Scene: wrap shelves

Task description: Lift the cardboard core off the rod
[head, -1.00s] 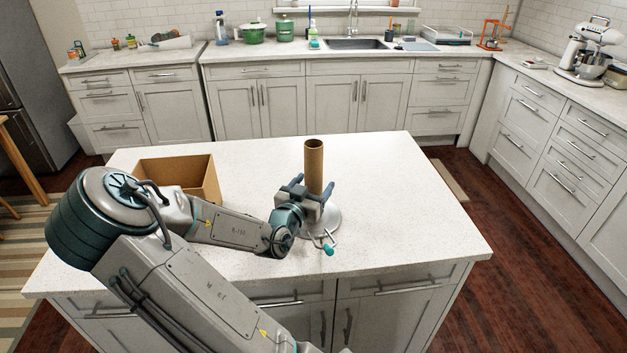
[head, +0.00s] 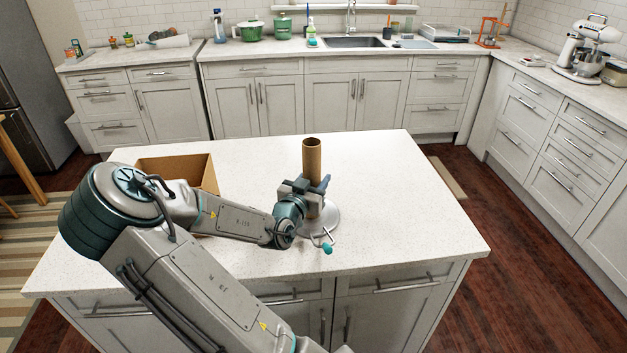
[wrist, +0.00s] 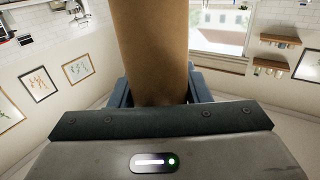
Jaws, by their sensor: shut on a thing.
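The brown cardboard core (head: 312,158) stands upright above a round metal base (head: 329,215) on the island counter. My gripper (head: 318,186) is shut on the core around its middle. In the wrist view the core (wrist: 153,50) rises between the two blue fingers of my gripper (wrist: 156,92). The rod is hidden, and I cannot tell whether the core's lower end touches the base. A thin side arm with a teal tip (head: 327,248) sits at the front of the base.
An open cardboard box (head: 190,165) stands on the island (head: 400,205) to the left, partly behind my arm. The island's right side is clear. Counters with a sink (head: 353,43) and a stand mixer (head: 585,48) lie beyond.

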